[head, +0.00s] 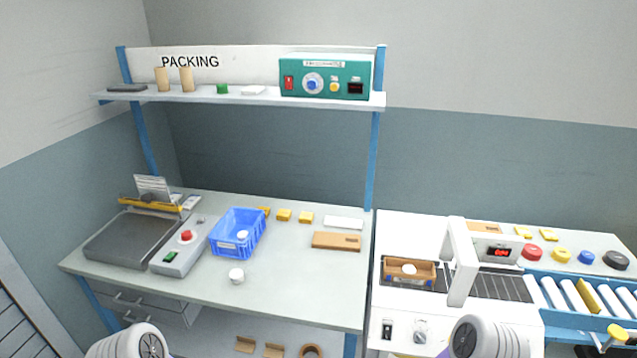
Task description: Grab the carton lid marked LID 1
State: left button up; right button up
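A flat brown cardboard piece (336,241), which looks like a carton lid, lies on the packing bench right of the blue crate. Its small marking is too small to read, so I cannot tell if it is LID 1. A second flat brown piece (484,227) lies at the back of the machine table on the right, partly hidden by the machine's arch. An open brown carton (408,272) with a white round object in it sits on the conveyor before the arch. Rounded white parts of both my arms show at the bottom edge; neither gripper is in view.
A grey sealer (128,236) fills the bench's left. The bench's front right is clear.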

aim_at(322, 240)
jog(key=z, duration=2.05)
jog(key=i, duration=1.15)
jog(key=u, duration=2.9)
